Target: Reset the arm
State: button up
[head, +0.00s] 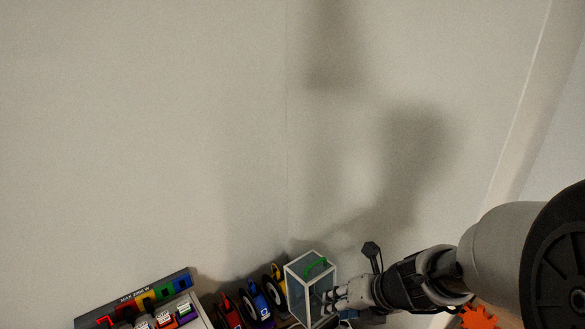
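My arm reaches in from the right edge in the head view. My gripper (330,298) is low in the picture, right of centre, with its light grey fingers pointing left. The fingertips overlap the right side of a white-framed box with grey see-through panels (301,275) and a green piece (316,266) near its top. I cannot tell whether the fingers touch the box or are in front of or inside it. The finger opening is too small and crowded to read.
Red (229,313), blue (256,303) and yellow (278,283) wheeled-looking items stand left of the box. A grey rack with coloured slots (139,298) is at lower left. An orange gear-like piece (478,317) shows below my arm. Bare wall (150,130) fills the upper area.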

jog(key=s+a+f+n+g+h+b, duration=0.1)
jog(key=s+f+n+b, duration=0.1)
jog(key=s+n+b, duration=0.6)
jog(key=s+a+f+n+b, duration=0.15)
jog(key=s+n+b, duration=0.25)
jog(key=n, duration=0.8)
jog(key=s+d+f+n+h+b, duration=0.2)
jog(key=s+d+f+n+b, duration=0.1)
jog(key=n, duration=0.5)
jog(key=s+d+f+n+h+b, duration=0.1)
jog(key=s+d+f+n+b, duration=0.2)
jog(key=s+n+b, duration=0.3)
jog(key=n, duration=0.2)
jog(key=shift+s+d+f+n+t+h, duration=0.15)
jog(key=shift+d+f+n+t+h, duration=0.15)
jog(key=shift+n+h, duration=0.1)
